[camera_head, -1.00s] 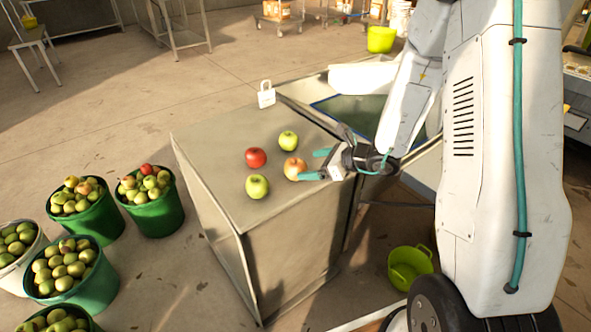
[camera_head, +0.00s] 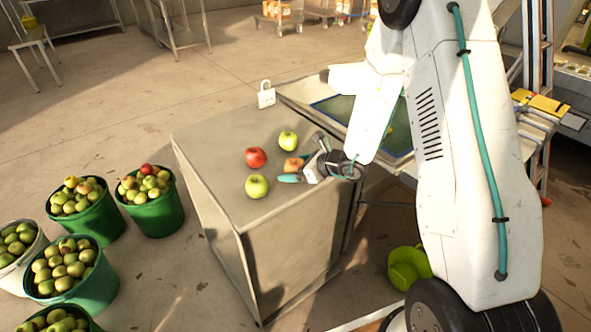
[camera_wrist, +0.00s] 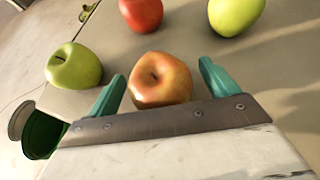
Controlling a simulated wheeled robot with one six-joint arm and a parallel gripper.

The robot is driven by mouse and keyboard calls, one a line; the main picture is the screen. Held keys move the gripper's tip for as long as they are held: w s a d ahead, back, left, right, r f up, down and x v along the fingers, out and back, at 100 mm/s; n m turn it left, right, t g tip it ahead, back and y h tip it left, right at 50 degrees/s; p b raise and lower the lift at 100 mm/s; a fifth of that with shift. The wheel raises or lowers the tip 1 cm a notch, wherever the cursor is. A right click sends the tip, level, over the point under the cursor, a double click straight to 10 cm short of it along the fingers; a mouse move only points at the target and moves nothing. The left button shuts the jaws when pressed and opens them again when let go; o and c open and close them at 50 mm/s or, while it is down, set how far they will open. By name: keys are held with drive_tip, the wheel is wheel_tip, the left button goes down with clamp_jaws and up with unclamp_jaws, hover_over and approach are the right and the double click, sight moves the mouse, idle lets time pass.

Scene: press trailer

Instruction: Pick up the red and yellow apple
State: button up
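The red and yellow apple (camera_head: 293,164) sits on top of the grey box-shaped table (camera_head: 215,190). In the wrist view the apple (camera_wrist: 160,80) lies between the two teal fingers of my gripper (camera_wrist: 163,88). The fingers are apart, with a gap visible on both sides of the apple. In the head view my gripper (camera_head: 297,170) is low at the table's right side, and a finger partly hides the apple.
A red apple (camera_head: 255,158), a green apple (camera_head: 288,141) and another green apple (camera_head: 257,186) stand close by on the table. A white tag-like object (camera_head: 266,95) is at the back corner. Buckets of apples (camera_head: 152,207) stand on the floor at left.

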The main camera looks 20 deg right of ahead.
sight(292, 160)
drive_tip(key=c, duration=1)
drive_tip(key=shift+r, duration=0.1)
drive_tip(key=shift+r, duration=0.45)
drive_tip(key=r, duration=0.2)
drive_tip(key=shift+s+d+r, duration=0.3)
drive_tip(key=shift+s+d, duration=0.05)
drive_tip(key=s+d, duration=0.3)
drive_tip(key=s+d+r, duration=0.1)
drive_tip(key=s+d, duration=0.2)
drive_tip(key=s, duration=0.1)
drive_tip(key=s+d, duration=0.4)
drive_tip(key=shift+s+r, duration=0.15)
